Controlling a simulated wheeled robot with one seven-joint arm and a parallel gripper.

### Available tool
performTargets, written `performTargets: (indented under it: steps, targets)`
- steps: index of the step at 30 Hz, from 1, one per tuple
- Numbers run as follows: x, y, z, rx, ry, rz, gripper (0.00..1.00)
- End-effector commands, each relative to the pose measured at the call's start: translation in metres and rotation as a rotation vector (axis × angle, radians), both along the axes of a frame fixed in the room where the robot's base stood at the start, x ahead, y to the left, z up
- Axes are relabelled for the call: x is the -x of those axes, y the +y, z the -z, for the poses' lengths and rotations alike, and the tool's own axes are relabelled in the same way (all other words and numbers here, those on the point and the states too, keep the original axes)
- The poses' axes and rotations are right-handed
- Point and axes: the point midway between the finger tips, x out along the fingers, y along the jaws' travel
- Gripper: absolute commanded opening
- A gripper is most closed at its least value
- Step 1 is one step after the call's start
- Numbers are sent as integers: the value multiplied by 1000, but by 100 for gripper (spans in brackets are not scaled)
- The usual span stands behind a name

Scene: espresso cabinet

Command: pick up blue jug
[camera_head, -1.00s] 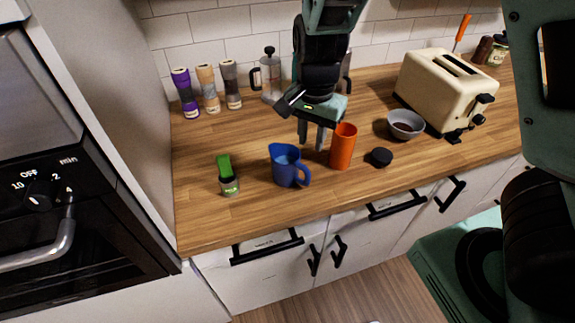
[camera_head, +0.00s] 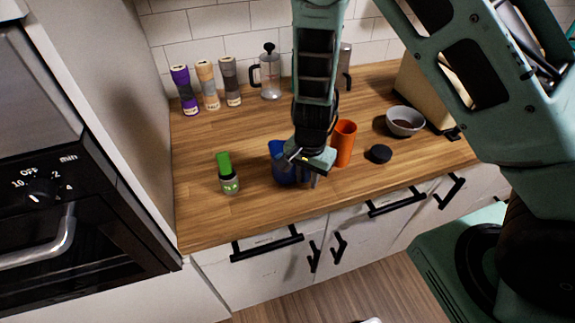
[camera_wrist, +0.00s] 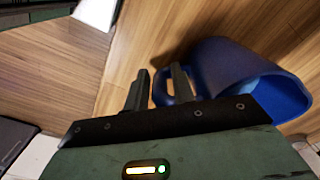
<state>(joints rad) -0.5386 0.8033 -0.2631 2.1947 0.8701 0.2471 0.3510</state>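The blue jug (camera_head: 279,170) stands on the wooden counter, partly hidden behind my gripper in the head view. In the wrist view the jug (camera_wrist: 240,72) lies to the right, its open mouth toward the lower right. My gripper (camera_head: 308,182) is down at the jug's handle side. In the wrist view my gripper (camera_wrist: 158,90) is open, its two fingers apart. The jug's handle (camera_wrist: 159,88) shows in the gap between them, close to the right finger. A strip of wood shows between the left finger and the handle. I cannot tell whether they touch.
An orange cup (camera_head: 344,143) stands close to the right of my gripper. A black lid (camera_head: 379,153) and a grey bowl (camera_head: 404,121) are farther right. A green-topped bottle (camera_head: 227,175) stands left of the jug. The counter behind the jug is mostly clear.

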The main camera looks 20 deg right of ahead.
Motion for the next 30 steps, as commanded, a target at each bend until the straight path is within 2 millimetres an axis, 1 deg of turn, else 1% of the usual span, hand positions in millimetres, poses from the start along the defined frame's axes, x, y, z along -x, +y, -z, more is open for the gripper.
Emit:
performTargets:
  steps: [2, 8, 9, 10, 11, 23, 30]
  targets:
    - [0, 0, 4, -1, 1, 0, 25]
    - [0, 0, 4, 0, 0, -1, 25]
    - [0, 0, 4, 0, 0, -1, 14]
    - [0, 0, 4, 0, 0, -1, 6]
    - [0, 0, 4, 0, 0, -1, 0]
    - [0, 0, 2, -1, -1, -1, 0]
    - [-1, 1, -7, -1, -2, -2, 0]
